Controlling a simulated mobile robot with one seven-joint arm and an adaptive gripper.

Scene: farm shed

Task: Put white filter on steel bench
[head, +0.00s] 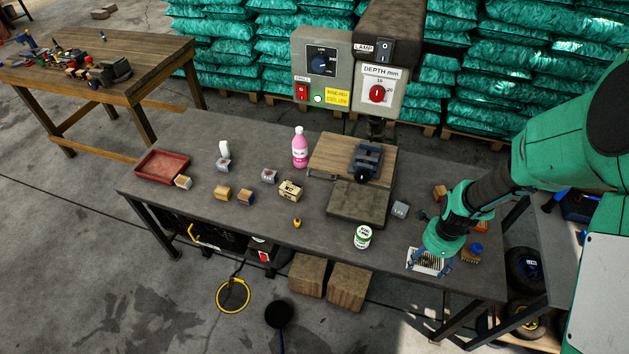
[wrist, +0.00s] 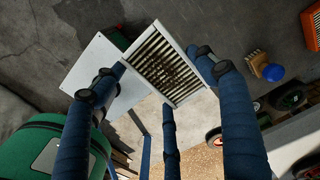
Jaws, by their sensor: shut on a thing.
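The white filter (head: 428,262) is a white rectangular frame with dark pleats. My gripper (head: 440,258) is shut on it at the right front of the grey bench (head: 320,238). In the wrist view the filter (wrist: 166,64) sits tilted between my blue fingers (wrist: 165,75), held at its edges. The grey bench top looks like metal; its front edge is close to the filter. I cannot tell whether the filter touches the bench top.
A white-green jar (head: 363,237) stands left of the filter. A drill press (head: 366,160), pink bottle (head: 300,147) and red tray (head: 162,164) stand farther back. A wooden table (head: 125,62) is back left.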

